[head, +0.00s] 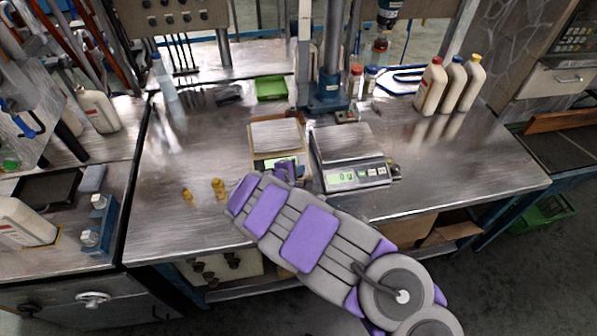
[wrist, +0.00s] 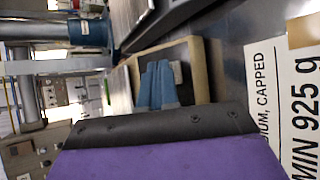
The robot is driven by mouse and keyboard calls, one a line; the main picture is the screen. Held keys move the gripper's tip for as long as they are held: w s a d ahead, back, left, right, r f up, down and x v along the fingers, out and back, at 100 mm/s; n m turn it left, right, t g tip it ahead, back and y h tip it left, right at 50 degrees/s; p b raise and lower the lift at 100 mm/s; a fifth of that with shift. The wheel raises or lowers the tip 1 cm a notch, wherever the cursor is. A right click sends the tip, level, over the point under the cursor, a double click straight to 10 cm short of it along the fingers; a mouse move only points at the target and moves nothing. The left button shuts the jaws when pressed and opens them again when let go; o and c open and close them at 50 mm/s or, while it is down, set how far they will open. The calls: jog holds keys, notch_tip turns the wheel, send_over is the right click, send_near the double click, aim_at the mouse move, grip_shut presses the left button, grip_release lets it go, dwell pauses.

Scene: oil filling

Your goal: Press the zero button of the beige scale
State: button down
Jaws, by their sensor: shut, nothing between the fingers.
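The beige scale (head: 261,156) stands mid-table in the head view, with a metal plate on top and a small greenish display at its front, partly covered by my arm's end. My gripper (head: 284,169) is at the front edge of this scale, shut and empty. In the wrist view its blue-grey fingers (wrist: 157,85) are together in front of the scale's beige frame (wrist: 200,72). The zero button is hidden, and I cannot tell whether the fingertips touch the scale.
A grey scale (head: 343,143) with a lit display stands close on the right. A blue press column (head: 326,94) and a green tray (head: 271,88) are behind. Small brass pieces (head: 218,186) lie left of my arm. White bottles (head: 430,88) stand at the right back.

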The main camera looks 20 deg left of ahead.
jog(key=shift+d+r, duration=0.15)
jog(key=shift+d, duration=0.15)
jog(key=shift+a+f, duration=0.3)
jog(key=shift+a, duration=0.2)
jog(key=shift+w+d+f, duration=0.1)
jog(key=shift+d, duration=0.2)
jog(key=shift+f+b, duration=0.1)
jog(key=shift+b, duration=0.25)
jog(key=shift+a, duration=0.15)
jog(key=shift+r+p, duration=0.3)
jog(key=shift+r, duration=0.25)
jog(key=shift+s+d+r, duration=0.2)
jog(key=shift+s, duration=0.05)
jog(key=shift+r, duration=0.1)
